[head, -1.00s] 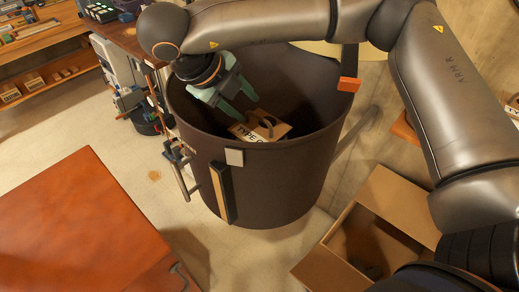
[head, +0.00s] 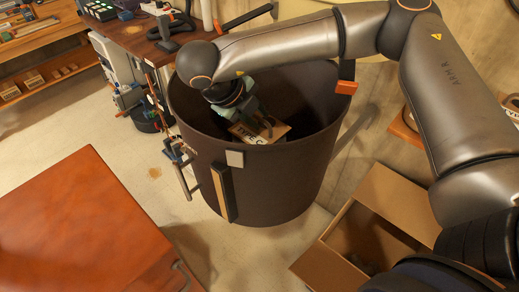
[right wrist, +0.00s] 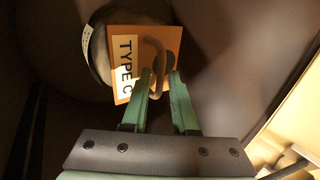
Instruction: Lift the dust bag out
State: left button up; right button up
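The dust bag (head: 243,134) is inside the large dark brown drum (head: 290,170). It has a tan card collar printed "TYPE C" and a loop handle. In the right wrist view the collar (right wrist: 125,65) is near the top middle, with the rounded bag body behind it, partly in shadow. My right gripper (head: 262,119) reaches down into the drum, at the collar. In the right wrist view its green fingers (right wrist: 159,76) are apart at the lower end of the loop handle; I cannot tell whether they touch it. My left gripper is not in view.
The drum's rim surrounds my right gripper, with an orange-tipped latch (head: 346,87) at its right. An open cardboard box (head: 393,205) stands at lower right. A reddish-brown cabinet top (head: 80,225) is at lower left. Light floor lies between cabinet and drum.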

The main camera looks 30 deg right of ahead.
grip_shut()
jog(key=shift+r, duration=0.1)
notch_tip(320, 180, up, 10)
jog(key=b, duration=0.1)
dwell(0.6)
